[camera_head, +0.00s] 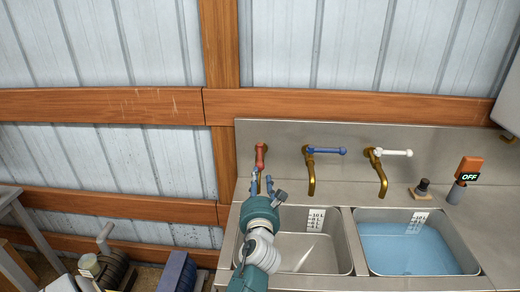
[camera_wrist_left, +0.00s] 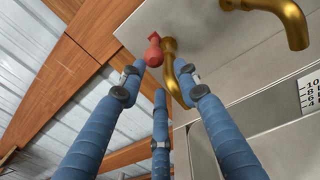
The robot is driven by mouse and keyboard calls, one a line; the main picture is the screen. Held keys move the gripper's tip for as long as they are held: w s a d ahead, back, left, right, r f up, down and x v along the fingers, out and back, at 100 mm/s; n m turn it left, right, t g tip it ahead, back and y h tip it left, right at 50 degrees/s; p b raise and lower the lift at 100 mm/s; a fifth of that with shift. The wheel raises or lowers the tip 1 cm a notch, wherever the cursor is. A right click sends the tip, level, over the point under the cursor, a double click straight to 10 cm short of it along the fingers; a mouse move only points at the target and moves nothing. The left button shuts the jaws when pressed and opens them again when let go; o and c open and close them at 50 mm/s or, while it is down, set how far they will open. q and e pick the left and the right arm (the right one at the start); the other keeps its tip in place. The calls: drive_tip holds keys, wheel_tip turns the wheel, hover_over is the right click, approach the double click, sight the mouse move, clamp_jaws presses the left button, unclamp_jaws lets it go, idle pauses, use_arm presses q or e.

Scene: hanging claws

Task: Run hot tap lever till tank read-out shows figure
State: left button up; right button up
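The red-levered tap (camera_head: 260,156) is on the steel back panel, leftmost of three. In the left wrist view its red lever (camera_wrist_left: 153,52) points toward me, beside the brass spout (camera_wrist_left: 172,75). My left gripper (camera_head: 262,184) is just below and in front of this lever. Its blue fingers are spread, with the lever's end seen between their tips in the wrist view (camera_wrist_left: 160,82); I cannot tell whether they touch it. A small orange read-out (camera_head: 469,168) shows "OFF" at the right. My right gripper is not in view.
A blue-levered tap (camera_head: 325,151) and a white-levered tap (camera_head: 392,153) stand to the right. The left basin (camera_head: 349,243) shows no clear water; the right basin (camera_head: 470,258) holds blue water. Both have litre scales. A black knob (camera_head: 423,187) sits on the right ledge.

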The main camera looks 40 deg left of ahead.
sight(260, 159)
use_arm(q)
drive_tip(key=shift+w+a+r+m, duration=0.15)
drive_tip(key=shift+w+a+m, duration=0.2)
drive_tip(key=shift+w, duration=0.2)
drive_tip(key=shift+w+r, duration=0.1)
drive_tip(key=shift+r, duration=0.2)
drive_tip(key=shift+w+a+r+p, duration=0.3)
drive_tip(key=shift+w+a+r, duration=0.1)
drive_tip(key=shift+r, duration=0.15)
drive_tip(key=x, duration=0.3)
drive_tip(key=shift+w+a+f, duration=0.1)
drive_tip(key=shift+w, duration=0.15)
drive_tip(key=x, duration=0.3)
drive_tip(key=shift+f, duration=0.15)
drive_tip(key=shift+w+a, duration=0.4)
drive_tip(key=shift+w, duration=0.1)
clamp_jaws()
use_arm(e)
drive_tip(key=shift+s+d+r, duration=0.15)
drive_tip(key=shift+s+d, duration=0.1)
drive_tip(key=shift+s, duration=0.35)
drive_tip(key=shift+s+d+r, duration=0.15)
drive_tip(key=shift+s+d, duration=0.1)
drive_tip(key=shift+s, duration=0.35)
